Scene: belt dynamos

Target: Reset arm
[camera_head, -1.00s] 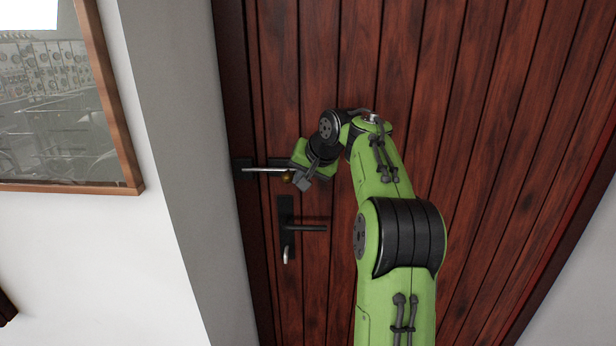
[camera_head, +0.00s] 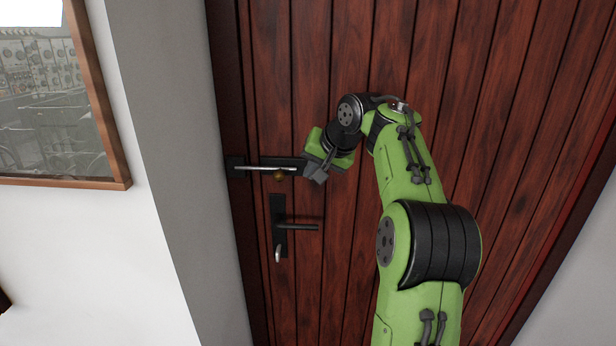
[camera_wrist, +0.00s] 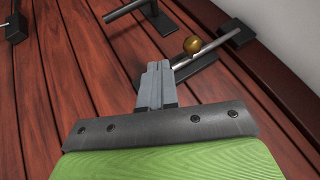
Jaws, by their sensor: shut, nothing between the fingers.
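My gripper (camera_head: 314,174) is at the right end of the door's slide bolt (camera_head: 262,168), in front of the wooden door (camera_head: 480,120). It is shut and empty. In the wrist view its grey fingers (camera_wrist: 157,84) are together, with the bolt's brass knob (camera_wrist: 192,45) and silver rod (camera_wrist: 215,43) beyond them. In the head view the brass knob (camera_head: 279,176) shows clear to the left of the fingers. The bolt's rod reaches left to the dark catch at the door's edge.
A black door handle (camera_head: 298,227) on a plate is below the bolt, with a key (camera_head: 278,253) under it. A framed picture (camera_head: 60,95) hangs on the white wall at left. The door surface right of my arm is bare.

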